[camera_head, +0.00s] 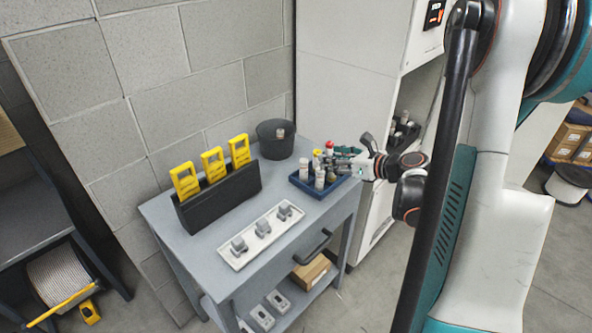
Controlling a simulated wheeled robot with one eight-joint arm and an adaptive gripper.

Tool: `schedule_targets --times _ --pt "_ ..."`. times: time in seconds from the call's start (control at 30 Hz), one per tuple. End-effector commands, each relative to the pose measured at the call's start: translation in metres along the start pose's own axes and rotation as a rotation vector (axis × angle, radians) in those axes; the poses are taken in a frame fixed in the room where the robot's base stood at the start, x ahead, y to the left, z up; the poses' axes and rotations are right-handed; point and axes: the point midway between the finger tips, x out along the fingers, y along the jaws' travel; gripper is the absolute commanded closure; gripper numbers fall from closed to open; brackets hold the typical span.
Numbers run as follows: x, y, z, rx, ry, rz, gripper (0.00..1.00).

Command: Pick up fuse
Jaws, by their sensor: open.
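Several small upright cylinders that look like fuses stand in a blue tray (303,187) at the right end of the grey cart top. A pale fuse (319,179) stands near the tray's front. One cylinder has a red top (330,147) and another a yellow top (317,153). My gripper (342,163) comes in from the right, over or beside the tray's right back part, with its jaws open. Its fingers partly hide the cylinders there. I cannot tell whether a finger touches any of them.
The grey cart (206,247) also holds a black rack (222,198) with yellow handled tools, a white strip (240,257) with grey blocks and a dark round bin (275,137). A block wall stands behind. A white cabinet (347,75) stands close behind my gripper.

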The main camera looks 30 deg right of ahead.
Motion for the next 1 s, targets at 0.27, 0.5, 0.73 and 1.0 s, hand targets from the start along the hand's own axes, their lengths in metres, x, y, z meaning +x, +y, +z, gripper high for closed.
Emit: schedule_targets --times 0.27,0.5,0.73,1.0 --pt "0.019 0.001 -0.029 -0.053 0.048 0.021 0.52" --pt "0.063 0.002 -0.030 -0.051 0.047 0.020 0.52" --pt "0.080 0.001 -0.029 -0.049 0.046 0.017 0.52" --pt "0.106 0.005 -0.030 -0.049 0.045 0.019 0.52"
